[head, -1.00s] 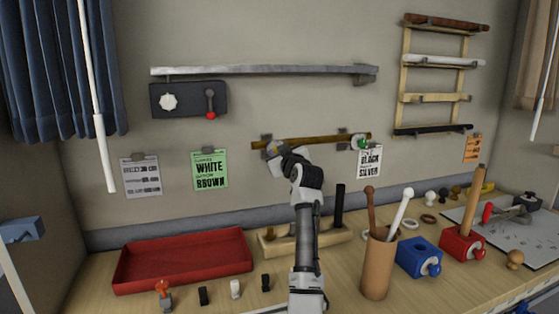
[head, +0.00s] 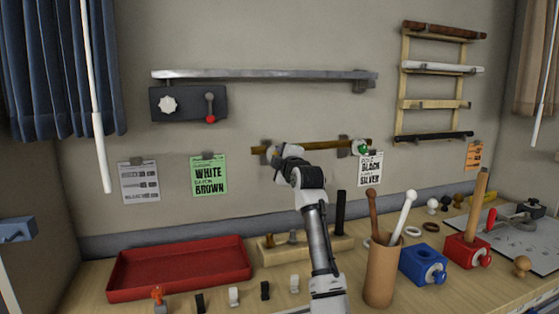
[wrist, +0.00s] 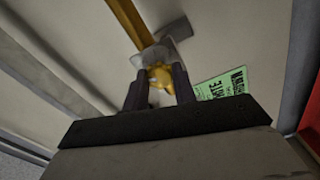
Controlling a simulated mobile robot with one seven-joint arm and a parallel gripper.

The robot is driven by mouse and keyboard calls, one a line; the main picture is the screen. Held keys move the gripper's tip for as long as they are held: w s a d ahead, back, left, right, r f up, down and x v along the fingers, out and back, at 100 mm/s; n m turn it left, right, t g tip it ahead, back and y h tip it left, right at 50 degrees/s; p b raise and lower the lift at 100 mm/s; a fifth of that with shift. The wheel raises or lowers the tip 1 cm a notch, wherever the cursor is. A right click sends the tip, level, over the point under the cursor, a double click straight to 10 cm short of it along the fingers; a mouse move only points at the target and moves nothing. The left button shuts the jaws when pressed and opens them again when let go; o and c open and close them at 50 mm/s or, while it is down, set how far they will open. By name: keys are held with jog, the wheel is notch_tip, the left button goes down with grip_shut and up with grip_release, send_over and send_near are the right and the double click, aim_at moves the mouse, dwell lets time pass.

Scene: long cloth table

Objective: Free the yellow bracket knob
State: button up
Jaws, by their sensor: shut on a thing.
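The yellow bracket knob (wrist: 160,76) shows in the wrist view between my gripper's two dark fingers, at the end of a grey bracket (wrist: 172,38). My gripper (wrist: 159,78) is shut on this knob. A yellow-brown rod (wrist: 130,22) runs up and left from the bracket. In the head view, the rod (head: 318,146) lies level along the wall, and my gripper (head: 276,156) is at its left bracket (head: 265,145). The knob is hidden there by my gripper. A green knob (head: 361,147) sits at the rod's right end.
A silver rail (head: 265,74) and a dark panel with a dial and red-tipped lever (head: 210,107) are above. A rod ladder (head: 403,88) hangs at right. Below are a red tray (head: 180,289), a brown cup (head: 381,272) and a blue block (head: 423,262).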

jog(key=n, duration=0.5)
jog(key=shift+a+f, duration=0.1)
dwell(0.5)
jog(key=o, duration=1)
jog(key=shift+s, duration=0.1)
jog(key=b+v, duration=0.4)
jog(key=v, duration=0.9)
jog(key=shift+s, duration=0.3)
